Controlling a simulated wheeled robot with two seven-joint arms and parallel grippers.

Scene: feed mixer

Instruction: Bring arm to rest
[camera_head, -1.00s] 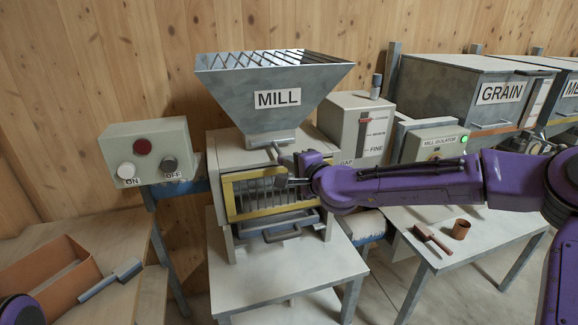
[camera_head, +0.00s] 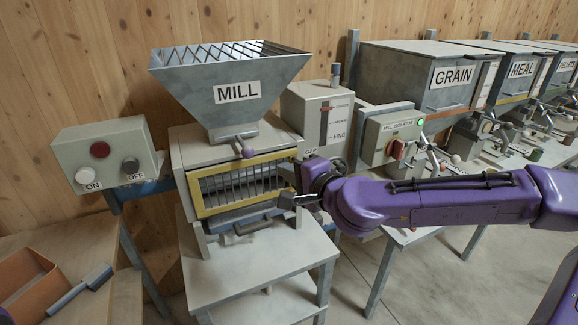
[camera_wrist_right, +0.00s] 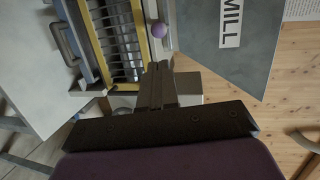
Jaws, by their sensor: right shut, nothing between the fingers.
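My right arm reaches in from the right, and its gripper (camera_head: 288,200) is shut and empty at the right edge of the mill's yellow-framed grille (camera_head: 240,184). In the right wrist view the closed fingers (camera_wrist_right: 157,74) point toward the mill, close to a purple knob (camera_wrist_right: 158,29). That knob also shows in the head view (camera_head: 248,153), on a lever below the hopper. I cannot tell whether the fingers touch the mill. My left gripper is out of view; only a sliver of the left arm shows at the lower left corner.
The MILL hopper (camera_head: 232,82) stands above. A gap box (camera_head: 318,116) and the mill isolator box (camera_head: 391,136), with a lit green lamp, stand right of the mill.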

